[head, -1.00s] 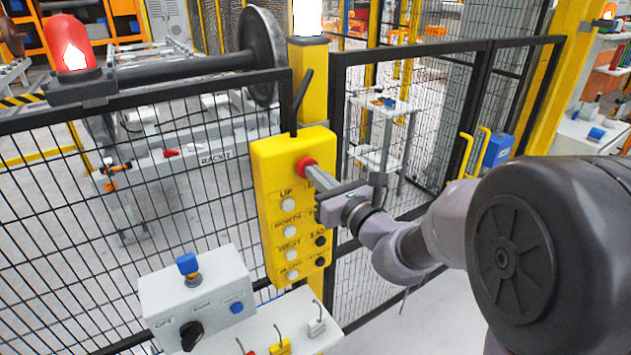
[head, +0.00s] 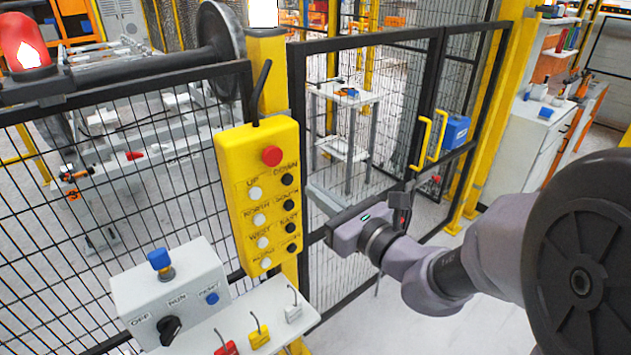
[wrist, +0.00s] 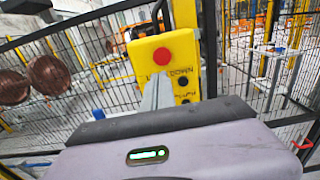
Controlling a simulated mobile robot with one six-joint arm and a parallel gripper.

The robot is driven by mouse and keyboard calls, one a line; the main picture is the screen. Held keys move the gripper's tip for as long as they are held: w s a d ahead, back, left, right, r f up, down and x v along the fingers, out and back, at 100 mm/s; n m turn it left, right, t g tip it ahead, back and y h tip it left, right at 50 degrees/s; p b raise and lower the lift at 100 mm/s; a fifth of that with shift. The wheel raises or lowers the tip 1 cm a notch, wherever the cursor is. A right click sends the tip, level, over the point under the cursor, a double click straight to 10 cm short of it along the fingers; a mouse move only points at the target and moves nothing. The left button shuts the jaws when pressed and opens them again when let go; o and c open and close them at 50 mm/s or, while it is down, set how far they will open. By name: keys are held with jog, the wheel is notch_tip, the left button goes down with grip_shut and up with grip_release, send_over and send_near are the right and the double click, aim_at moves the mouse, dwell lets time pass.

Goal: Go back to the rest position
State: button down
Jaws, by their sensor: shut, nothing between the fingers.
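My gripper (head: 318,196) is shut and empty. In the head view it hangs in front of the mesh fence, just right of the yellow pendant (head: 262,200), with a gap between the fingertips and the pendant's buttons. The pendant has a red stop button (head: 271,156) on top and rows of white and black buttons with labels such as UP, DOWN and NORTH. In the wrist view the closed fingers (wrist: 157,92) point toward the pendant (wrist: 180,58) and cover part of its face. The red button (wrist: 162,56) shows above the fingertips.
A grey control box (head: 170,290) with a blue button and a black knob stands lower left. A white shelf (head: 265,325) holds red, yellow and white padlocks. The black mesh fence (head: 340,270) runs behind, with a gate and yellow handles (head: 430,140) to the right. A red lamp (head: 22,42) glows upper left.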

jog(key=s+a+f+n+g+y+b, duration=0.1)
jog(key=s+a+f+n+g+b, duration=0.3)
jog(key=s+n, duration=0.35)
jog(key=s+a+f+n+g+y+b, duration=0.1)
jog(key=s+a+f+n+g+b, duration=0.1)
jog(key=s+a+f+n+g, duration=0.45)
jog(key=s+d+f+n+h+b, duration=0.4)
jog(key=s+d+f+n+h, duration=0.3)
jog(key=s, duration=0.3)
jog(key=d+n+t+h+b, duration=0.1)
jog(key=d+n+h, duration=0.2)
jog(key=d, duration=0.6)
jog(key=shift+s+r+n, duration=0.15)
jog(key=shift+r+n, duration=0.15)
